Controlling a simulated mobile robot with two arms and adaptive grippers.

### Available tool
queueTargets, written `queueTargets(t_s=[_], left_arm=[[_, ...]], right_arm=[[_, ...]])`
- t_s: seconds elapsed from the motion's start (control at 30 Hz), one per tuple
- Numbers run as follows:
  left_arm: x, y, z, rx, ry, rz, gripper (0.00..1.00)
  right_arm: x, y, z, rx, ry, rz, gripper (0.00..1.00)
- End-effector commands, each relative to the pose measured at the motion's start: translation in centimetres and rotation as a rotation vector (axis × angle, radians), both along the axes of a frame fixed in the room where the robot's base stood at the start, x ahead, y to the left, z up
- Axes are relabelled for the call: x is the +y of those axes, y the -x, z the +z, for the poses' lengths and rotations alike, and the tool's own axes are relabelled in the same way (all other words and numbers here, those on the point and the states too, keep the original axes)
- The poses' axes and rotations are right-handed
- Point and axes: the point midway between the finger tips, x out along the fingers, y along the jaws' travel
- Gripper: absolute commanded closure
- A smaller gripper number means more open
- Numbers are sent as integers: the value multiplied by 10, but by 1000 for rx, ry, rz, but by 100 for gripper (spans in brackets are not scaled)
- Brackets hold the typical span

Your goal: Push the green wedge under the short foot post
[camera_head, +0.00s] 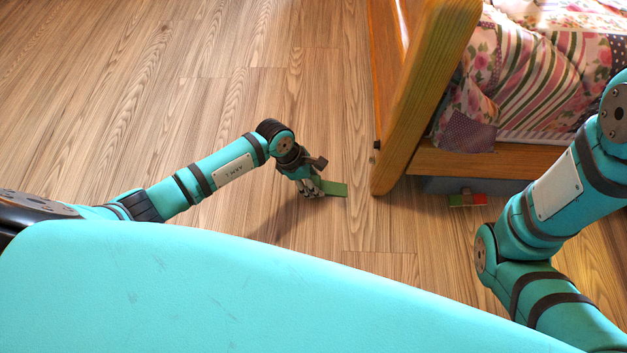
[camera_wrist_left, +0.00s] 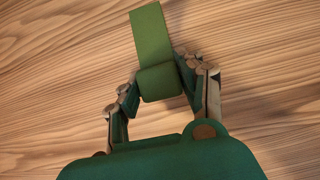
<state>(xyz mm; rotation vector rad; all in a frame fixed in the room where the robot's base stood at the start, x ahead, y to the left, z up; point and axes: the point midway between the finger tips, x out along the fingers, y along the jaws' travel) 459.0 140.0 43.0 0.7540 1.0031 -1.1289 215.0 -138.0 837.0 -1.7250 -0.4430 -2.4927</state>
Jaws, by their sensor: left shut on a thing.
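The green wedge (camera_head: 334,188) is at the fingertips of my left gripper (camera_head: 311,189), low over or on the wooden floor. In the left wrist view the wedge (camera_wrist_left: 152,38) points away from the gripper, its thick end between the two fingers (camera_wrist_left: 160,82). The left gripper is shut on it. The short foot post (camera_head: 390,178) is the bottom of the wooden bed end, to the right of the wedge with bare floor between them. Whether there is a gap under the post is hard to tell. My right arm enters at the right edge; its gripper is out of view.
The bed (camera_head: 500,160) with its flowered bedding (camera_head: 540,75) fills the upper right. A small red and green object (camera_head: 467,200) lies on the floor below the side rail. The floor (camera_head: 200,90) to the left of the bed is clear.

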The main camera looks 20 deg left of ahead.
Motion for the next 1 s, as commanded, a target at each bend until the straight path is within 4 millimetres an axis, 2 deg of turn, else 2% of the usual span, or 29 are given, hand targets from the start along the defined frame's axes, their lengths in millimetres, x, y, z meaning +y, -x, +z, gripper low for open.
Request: queueTargets(t_s=[0.03, 0.13, 0.17, 1.0], left_arm=[[0, 0, 0, 0, 0, 0, 80], [0, 0, 0, -1, 0, 0, 93], [0, 0, 0, -1, 0, 0, 94], [-20, -6, 0, -2, 1, -1, 95]], right_arm=[[0, 0, 0, 0, 0, 0, 39], [0, 0, 0, 0, 0, 0, 39], [0, 0, 0, 0, 0, 0, 39], [0, -1, -1, 1, 0, -1, 39]])
